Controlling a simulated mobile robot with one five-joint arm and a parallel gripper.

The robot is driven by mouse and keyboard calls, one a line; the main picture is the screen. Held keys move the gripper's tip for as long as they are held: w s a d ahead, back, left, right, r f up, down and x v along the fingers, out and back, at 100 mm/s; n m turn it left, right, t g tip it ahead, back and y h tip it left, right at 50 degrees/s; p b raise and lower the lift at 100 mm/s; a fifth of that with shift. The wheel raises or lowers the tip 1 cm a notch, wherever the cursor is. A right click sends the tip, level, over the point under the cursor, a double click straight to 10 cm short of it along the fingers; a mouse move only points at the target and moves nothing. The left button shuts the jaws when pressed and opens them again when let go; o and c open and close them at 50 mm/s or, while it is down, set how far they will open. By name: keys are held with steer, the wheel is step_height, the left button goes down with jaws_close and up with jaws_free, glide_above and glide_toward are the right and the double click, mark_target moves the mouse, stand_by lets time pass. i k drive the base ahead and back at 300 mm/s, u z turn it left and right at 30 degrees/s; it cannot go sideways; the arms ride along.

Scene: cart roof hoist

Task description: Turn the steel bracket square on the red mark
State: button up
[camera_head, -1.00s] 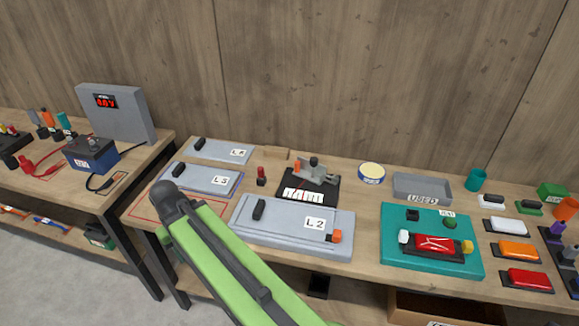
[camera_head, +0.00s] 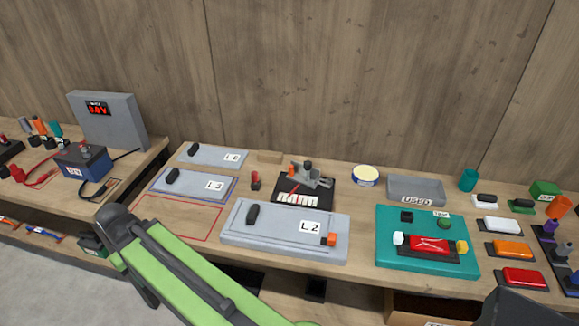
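A small grey steel piece (camera_head: 312,179), which looks like the bracket, sits on a black plate (camera_head: 323,192) at the back middle of the bench. A dark knob stands up at it and a small orange piece is at its left. A thin red line (camera_head: 293,188), which may be the red mark, shows on the plate just left of the steel piece. The piece appears at a slant to the plate; its exact angle is too small to tell. My green arm crosses the lower left, well in front of the plate. My gripper's fingers are not visible.
Grey panels L2 (camera_head: 270,236), L3 (camera_head: 215,195) and L6 (camera_head: 222,160) lie at left and in front of the plate. A red-and-black post (camera_head: 255,181) stands left of it. A yellow-topped tin (camera_head: 366,174) and grey USED tray (camera_head: 417,186) stand right. A red-outlined area (camera_head: 182,219) is bare.

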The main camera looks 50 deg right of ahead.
mark_target(296, 170)
steer(key=i, duration=0.9)
steer(key=u, duration=0.05)
